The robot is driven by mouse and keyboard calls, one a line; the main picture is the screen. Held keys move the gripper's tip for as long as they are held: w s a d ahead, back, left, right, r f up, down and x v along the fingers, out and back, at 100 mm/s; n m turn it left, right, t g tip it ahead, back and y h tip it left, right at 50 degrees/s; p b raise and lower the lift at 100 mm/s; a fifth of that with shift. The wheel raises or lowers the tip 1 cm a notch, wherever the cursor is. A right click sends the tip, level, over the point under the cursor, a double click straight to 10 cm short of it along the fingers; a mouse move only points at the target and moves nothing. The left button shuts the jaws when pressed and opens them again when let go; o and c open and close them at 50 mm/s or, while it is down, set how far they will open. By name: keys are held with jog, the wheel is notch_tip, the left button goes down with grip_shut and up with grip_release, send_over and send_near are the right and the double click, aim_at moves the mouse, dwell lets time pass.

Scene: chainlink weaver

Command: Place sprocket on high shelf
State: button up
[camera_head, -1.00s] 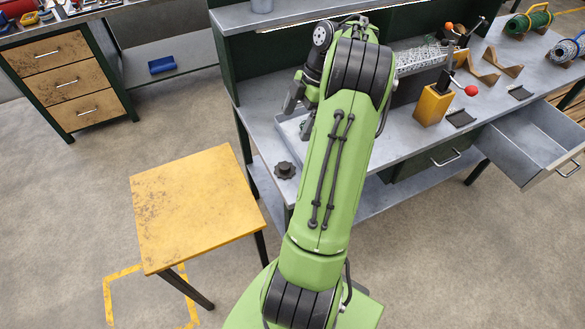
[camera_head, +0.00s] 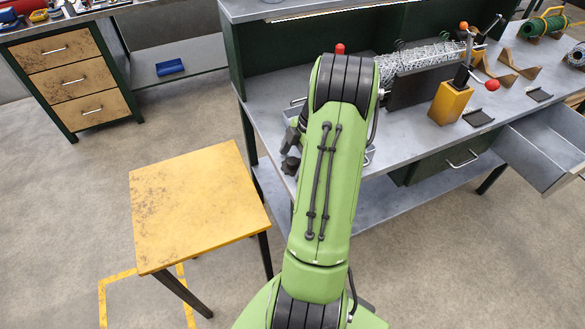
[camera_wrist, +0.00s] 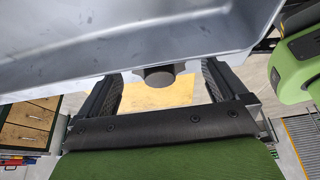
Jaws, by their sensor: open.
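The sprocket, a small dark lobed disc (camera_head: 290,165), lies at the left front edge of the grey workbench (camera_head: 405,135). In the wrist view the sprocket (camera_wrist: 157,77) shows between the two fingers of my gripper (camera_wrist: 162,84), with gaps on both sides. My gripper is open and not closed on it. In the head view my gripper (camera_head: 295,138) is at the bench's left end, just above the sprocket and partly hidden by my green arm. A raised grey shelf (camera_head: 290,9) runs along the back of the bench.
A pale tray (camera_wrist: 70,45) is close to my gripper. A yellow stool (camera_head: 195,205) stands left of the bench. A yellow block with a lever (camera_head: 450,103), a wire mesh roll (camera_head: 405,65) and an open drawer (camera_head: 550,145) are at right.

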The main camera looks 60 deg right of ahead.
aim_at(294, 160)
jog(key=c, duration=1.5)
notch_tip(294, 160, up, 10)
jog(key=p, duration=0.3)
jog(key=shift+p, duration=0.35)
